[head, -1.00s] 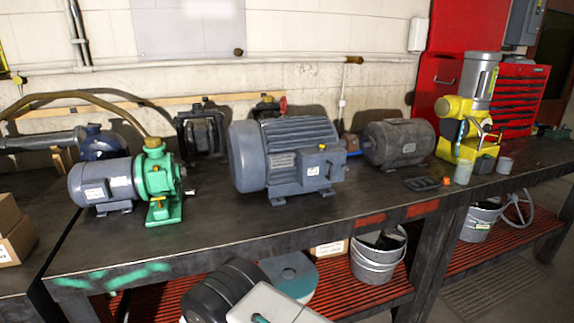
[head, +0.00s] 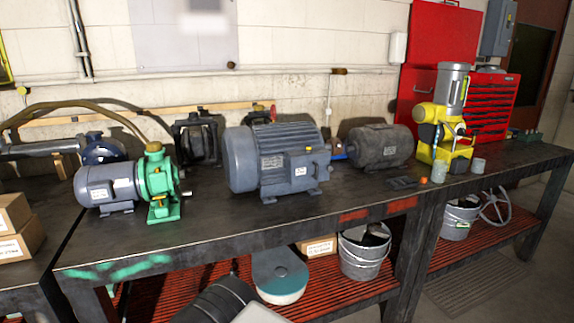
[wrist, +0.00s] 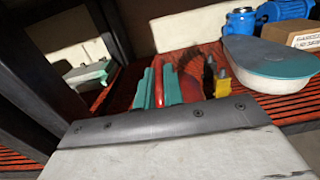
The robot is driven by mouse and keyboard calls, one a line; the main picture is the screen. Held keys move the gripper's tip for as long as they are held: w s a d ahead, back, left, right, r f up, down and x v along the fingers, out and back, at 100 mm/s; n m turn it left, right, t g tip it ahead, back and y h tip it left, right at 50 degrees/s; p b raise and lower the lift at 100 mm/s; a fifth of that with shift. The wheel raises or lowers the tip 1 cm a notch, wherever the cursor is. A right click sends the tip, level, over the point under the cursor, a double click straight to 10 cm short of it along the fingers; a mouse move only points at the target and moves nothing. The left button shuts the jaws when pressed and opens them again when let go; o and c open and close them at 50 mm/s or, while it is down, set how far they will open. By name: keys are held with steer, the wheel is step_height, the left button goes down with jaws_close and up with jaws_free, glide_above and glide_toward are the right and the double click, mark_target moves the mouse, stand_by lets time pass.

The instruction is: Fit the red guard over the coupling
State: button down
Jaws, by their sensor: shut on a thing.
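In the wrist view my gripper (wrist: 159,88) shows past its grey mounting plate, with teal fingers close together. It is shut on a red piece (wrist: 189,80), which I take for the red guard; its shape is mostly hidden. A yellow part (wrist: 222,80) shows just right of it. The gripper is low, by the bench's lower shelf. In the head view a blue motor with a green pump (head: 158,187) stands at the left of the bench top. A large grey-blue motor (head: 275,165) stands in the middle. I cannot make out for certain which part is the coupling.
The dark bench top (head: 300,212) is clear along its front. A dark motor (head: 380,147) and a yellow machine (head: 428,115) stand at the right. The red lower shelf (head: 205,285) holds a teal-topped container (head: 281,272) and a bucket (head: 365,254). Boxes (head: 15,225) are at far left.

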steer(key=shift+s+d+f, duration=0.2)
steer(key=shift+s+d, duration=0.05)
steer(key=shift+d, duration=0.35)
steer(key=w+d+r+m+g+h, duration=0.1)
steer(key=d+r+m+h, duration=0.3)
steer(key=d, duration=1.4)
steer(key=w+d+r+m+g+h, duration=0.2)
steer(key=d+r+m+h, duration=0.3)
steer(key=d, duration=1.3)
steer(key=w+d+r+m+g+h, duration=0.1)
steer(key=d+r+m+h, duration=0.4)
steer(key=d+r+h, duration=0.5)
steer(key=d+r+g, duration=0.1)
steer(key=d, duration=0.8)
steer(key=shift+w+g+h, duration=0.3)
steer(key=shift+w+h, duration=0.1)
